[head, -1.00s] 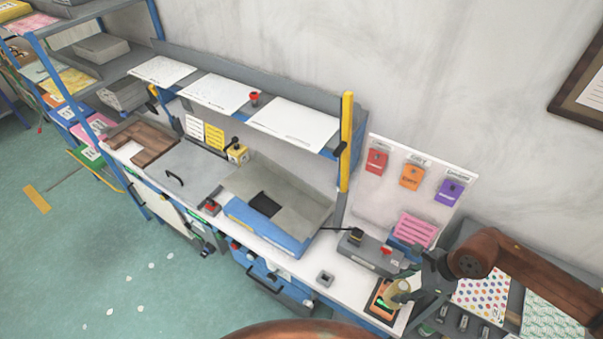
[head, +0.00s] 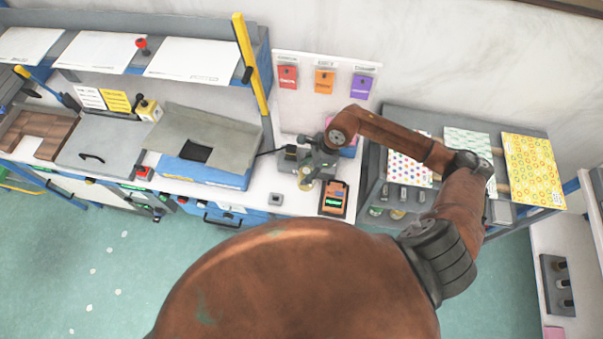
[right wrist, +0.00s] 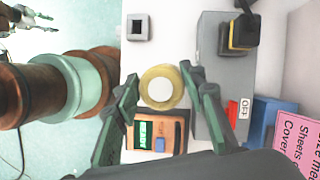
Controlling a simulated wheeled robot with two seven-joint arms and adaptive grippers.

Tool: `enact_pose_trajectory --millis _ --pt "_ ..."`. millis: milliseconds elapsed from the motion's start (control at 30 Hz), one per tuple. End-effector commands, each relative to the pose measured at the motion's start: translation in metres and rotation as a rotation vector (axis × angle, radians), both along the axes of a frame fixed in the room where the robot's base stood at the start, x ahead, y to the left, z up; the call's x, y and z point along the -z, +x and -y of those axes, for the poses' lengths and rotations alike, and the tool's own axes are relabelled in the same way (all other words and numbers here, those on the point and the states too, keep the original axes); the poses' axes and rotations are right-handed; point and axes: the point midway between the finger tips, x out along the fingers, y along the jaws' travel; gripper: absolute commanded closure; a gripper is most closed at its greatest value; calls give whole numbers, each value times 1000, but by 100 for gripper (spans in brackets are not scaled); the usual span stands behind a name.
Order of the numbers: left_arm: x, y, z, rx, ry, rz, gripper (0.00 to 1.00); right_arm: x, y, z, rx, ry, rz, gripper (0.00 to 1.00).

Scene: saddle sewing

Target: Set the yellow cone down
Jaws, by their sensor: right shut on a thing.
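The yellow cone (head: 306,181) is in my right gripper (head: 309,166), over the white worktop (head: 292,206), left of an orange device with a green display (head: 333,199). In the right wrist view the cone (right wrist: 161,87) shows end-on as a pale yellow ring with a white middle. The fingers of my right gripper (right wrist: 161,94) are shut on it from both sides. I cannot tell whether its base touches the worktop. What looks like my left gripper (right wrist: 32,18) shows small at the upper left of the right wrist view; its jaws are unclear.
A small grey square holder (head: 276,199) stands on the worktop left of the cone. A grey box with a red switch (right wrist: 222,85) stands close on the right in the wrist view. A blue machine (head: 205,172) is farther left. Bare worktop lies between holder and cone.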

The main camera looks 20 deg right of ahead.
Motion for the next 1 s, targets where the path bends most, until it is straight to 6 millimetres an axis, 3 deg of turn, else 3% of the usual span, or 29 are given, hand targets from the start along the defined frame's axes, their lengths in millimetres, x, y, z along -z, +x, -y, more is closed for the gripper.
enact_pose_trajectory --millis 267,500,867,900,1000 --pt "-6 -11 -1 -2 1 -15 60 21 14 -10 0 0 -1 91" --pt "-21 -20 -2 -4 2 -26 60 48 14 -9 1 0 0 91" --pt "-16 -15 -1 -3 2 -20 60 54 14 -9 -1 -1 2 91" --pt "-15 -14 -1 -3 2 -19 60 54 14 -8 -1 -1 0 61" --pt "-17 -13 -1 -3 2 -17 60 53 14 -9 -1 -1 0 54"
